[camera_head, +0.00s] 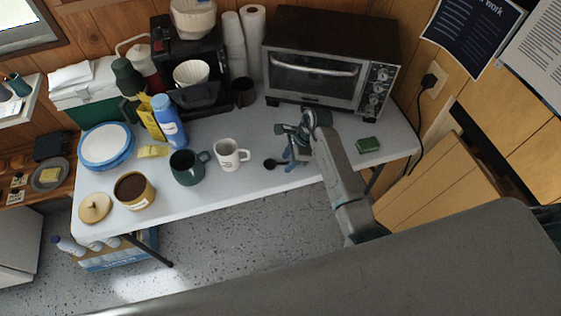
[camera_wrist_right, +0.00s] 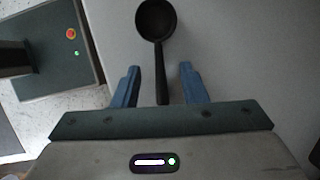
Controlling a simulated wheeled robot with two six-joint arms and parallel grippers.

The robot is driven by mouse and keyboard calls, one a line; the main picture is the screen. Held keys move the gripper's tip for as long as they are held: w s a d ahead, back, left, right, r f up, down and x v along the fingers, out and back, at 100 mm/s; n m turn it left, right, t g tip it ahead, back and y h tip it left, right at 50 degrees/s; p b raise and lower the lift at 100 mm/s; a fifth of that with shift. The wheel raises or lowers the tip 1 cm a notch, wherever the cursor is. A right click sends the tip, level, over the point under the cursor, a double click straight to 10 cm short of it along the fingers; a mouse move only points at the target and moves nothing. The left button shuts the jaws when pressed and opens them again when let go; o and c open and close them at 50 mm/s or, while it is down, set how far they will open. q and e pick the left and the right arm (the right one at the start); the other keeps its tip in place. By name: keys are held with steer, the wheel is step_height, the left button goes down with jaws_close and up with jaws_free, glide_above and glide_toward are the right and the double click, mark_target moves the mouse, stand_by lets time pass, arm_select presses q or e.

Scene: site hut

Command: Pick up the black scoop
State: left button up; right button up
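The black scoop (camera_head: 270,164) lies on the white table near its front edge, to the right of the white mug. In the right wrist view the scoop (camera_wrist_right: 157,22) shows its round bowl ahead of the fingers, and its handle runs back between them. My right gripper (camera_head: 291,163) is over the handle end, its blue fingers apart. The right wrist view shows both fingers (camera_wrist_right: 158,84) open on either side of the handle, with a gap on each side. The arm hides part of the handle in the head view. My left gripper is not in view.
A white mug (camera_head: 231,155) and a dark green mug (camera_head: 187,167) stand left of the scoop. A toaster oven (camera_head: 315,75) stands behind my right gripper. A green sponge (camera_head: 367,145) lies to its right. The table's front edge is close by.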

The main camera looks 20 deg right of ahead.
mark_target(283, 162)
jaws_close()
stand_by(0.4)
steer(key=shift+r+b, duration=0.4)
steer(key=shift+r, duration=0.05)
step_height(283, 162, up, 2)
steer(key=shift+w+r+b, duration=0.1)
steer(key=shift+b, duration=0.5)
steer(key=s+r+b, duration=0.1)
steer(key=s+b, duration=0.3)
steer(key=s, duration=1.2)
steer(key=shift+s+r, duration=0.15)
steer(key=shift+r, duration=0.25)
